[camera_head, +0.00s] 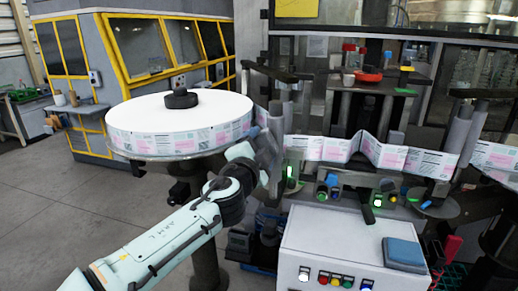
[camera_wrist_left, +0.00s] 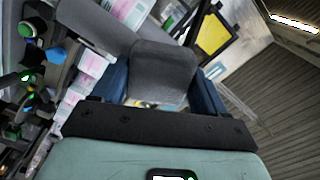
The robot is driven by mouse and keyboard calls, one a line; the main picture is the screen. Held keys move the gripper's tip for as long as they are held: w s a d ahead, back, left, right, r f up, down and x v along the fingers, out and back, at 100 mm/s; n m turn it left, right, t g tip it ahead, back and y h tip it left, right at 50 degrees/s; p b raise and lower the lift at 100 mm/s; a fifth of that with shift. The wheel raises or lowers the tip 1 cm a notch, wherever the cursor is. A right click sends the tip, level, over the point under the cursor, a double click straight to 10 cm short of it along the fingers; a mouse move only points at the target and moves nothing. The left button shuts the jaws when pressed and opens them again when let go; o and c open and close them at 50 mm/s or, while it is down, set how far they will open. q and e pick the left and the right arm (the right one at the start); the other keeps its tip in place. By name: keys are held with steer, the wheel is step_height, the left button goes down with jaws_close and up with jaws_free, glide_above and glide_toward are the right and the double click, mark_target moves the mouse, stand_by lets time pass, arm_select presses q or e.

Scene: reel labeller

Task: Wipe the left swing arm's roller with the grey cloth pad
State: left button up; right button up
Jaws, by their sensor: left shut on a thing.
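My left gripper (camera_head: 266,158) is at the left swing arm, beside the label reel. In the left wrist view its blue fingers (camera_wrist_left: 160,88) are shut on the grey cloth pad (camera_wrist_left: 163,68). The left swing arm's grey roller (camera_head: 277,122) stands upright just beyond the gripper. It also shows in the wrist view as a grey cylinder (camera_wrist_left: 92,24) at upper left, close to the pad. Pad and roller overlap in view, and I cannot tell for certain whether they touch. My right gripper is not in view.
The large label reel (camera_head: 180,118) is close to the left of my gripper. The printed label web (camera_head: 340,150) runs right from the roller. A white control cabinet (camera_head: 345,245) with buttons stands in front, with a blue pad (camera_head: 404,251) on top. Open floor lies at left.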

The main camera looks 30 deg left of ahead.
arm_select(q)
steer(key=shift+w+a, duration=0.15)
steer(key=shift+w, duration=0.55)
steer(key=shift+w+d+b, duration=0.2)
steer(key=shift+d+b, duration=0.05)
steer(key=shift+d, duration=0.7)
steer(key=shift+w+d+b, duration=0.2)
steer(key=shift+d, duration=0.75)
steer(key=shift+w, duration=0.15)
steer(key=shift+s+a, duration=0.25)
steer(key=shift+a, duration=0.8)
steer(key=shift+s+a, duration=0.2)
steer(key=shift+a, duration=0.85)
steer(key=shift+d+r+b, duration=0.1)
steer(key=shift+r+b, duration=0.05)
steer(key=shift+b, duration=0.15)
steer(key=shift+w+d+b, duration=0.1)
steer(key=shift+d+b, duration=0.25)
steer(key=shift+d, duration=0.5)
steer(key=shift+w+d+b, duration=0.15)
steer(key=shift+d+b, duration=0.05)
steer(key=shift+d, duration=0.4)
steer(key=shift+w+d+b, duration=0.15)
steer(key=shift+d+b, duration=0.05)
steer(key=shift+d, duration=0.35)
steer(key=shift+w, duration=0.1)
